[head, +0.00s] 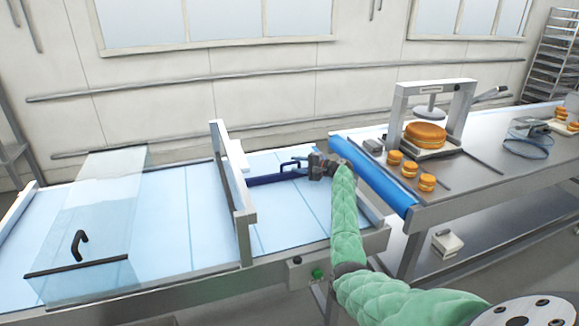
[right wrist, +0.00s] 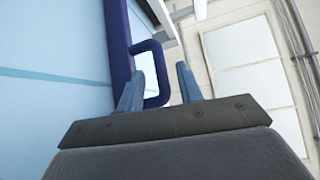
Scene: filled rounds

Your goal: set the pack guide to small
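The pack guide is a dark blue bar (head: 268,179) lying across the light blue belt, with a blue loop handle (head: 287,164) on it. In the right wrist view the handle (right wrist: 163,75) stands out from the bar (right wrist: 119,40). My right gripper (head: 311,165) is at the guide's right end, close to the handle. In the right wrist view its fingers (right wrist: 160,85) are apart, with the handle's outer side between them and a gap to the right finger. No size marks are readable. My left gripper is not in view.
A white upright frame (head: 232,185) crosses the belt left of the guide. A clear cover (head: 95,225) with a black handle stands further left. The right-hand table (head: 480,180) holds a press (head: 432,95) and several filled rounds (head: 409,168).

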